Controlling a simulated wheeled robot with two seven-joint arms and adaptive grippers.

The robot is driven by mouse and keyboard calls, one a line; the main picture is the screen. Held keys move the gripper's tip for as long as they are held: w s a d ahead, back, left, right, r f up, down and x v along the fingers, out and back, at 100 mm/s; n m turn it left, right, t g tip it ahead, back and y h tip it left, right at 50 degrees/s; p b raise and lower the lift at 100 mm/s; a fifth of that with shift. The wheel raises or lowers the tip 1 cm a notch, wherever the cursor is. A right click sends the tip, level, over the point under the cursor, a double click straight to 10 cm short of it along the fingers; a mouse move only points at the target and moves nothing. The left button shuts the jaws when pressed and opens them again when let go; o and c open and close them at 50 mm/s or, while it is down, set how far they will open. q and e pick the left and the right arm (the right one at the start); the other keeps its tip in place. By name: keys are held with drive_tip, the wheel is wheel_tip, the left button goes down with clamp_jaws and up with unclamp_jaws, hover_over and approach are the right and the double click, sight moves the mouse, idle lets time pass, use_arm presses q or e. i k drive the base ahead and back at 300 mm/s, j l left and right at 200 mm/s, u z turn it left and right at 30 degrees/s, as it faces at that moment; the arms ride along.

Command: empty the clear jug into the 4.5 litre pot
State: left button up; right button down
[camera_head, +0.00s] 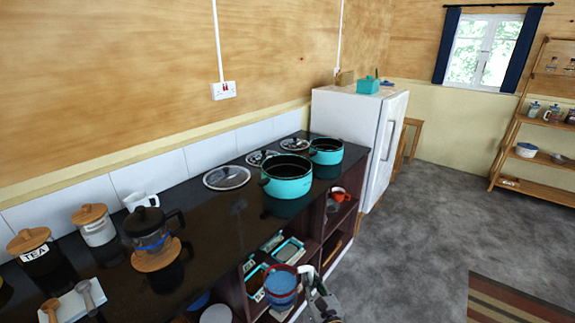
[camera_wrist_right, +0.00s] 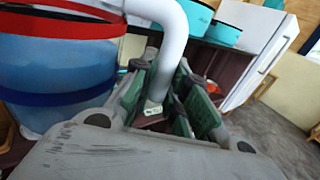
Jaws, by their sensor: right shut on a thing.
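The clear jug (camera_head: 281,284), with a red rim and blue lower part, is at the bottom of the head view, in front of the counter. Its white handle (camera_head: 307,272) is held by my right gripper (camera_head: 316,292), which is shut on it. In the right wrist view the jug (camera_wrist_right: 55,75) is at the left and its handle (camera_wrist_right: 178,45) runs down between the fingers. Its contents cannot be made out for certain. Two teal pots stand open on the counter: a larger pot (camera_head: 287,180) and a smaller pot (camera_head: 326,153) behind it. Their markings are unreadable. My left gripper is out of view.
Glass lids (camera_head: 227,178) lie behind the pots on the dark counter (camera_head: 215,225). A coffee pot (camera_head: 150,228), a tea canister (camera_head: 34,250) and a jar (camera_head: 95,227) are at left. Open shelves under the counter hold trays (camera_head: 289,252).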

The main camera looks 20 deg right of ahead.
sight(284, 177)
drive_tip(key=i+l+u, duration=0.15)
drive_tip(key=l, duration=0.4)
drive_tip(key=i+l+u, duration=0.1)
drive_tip(key=l, duration=0.45)
drive_tip(key=i+l+u, duration=0.15)
drive_tip(key=l, duration=0.4)
drive_tip(key=l+u, duration=0.1)
drive_tip(key=l, duration=0.45)
drive_tip(key=i, duration=0.05)
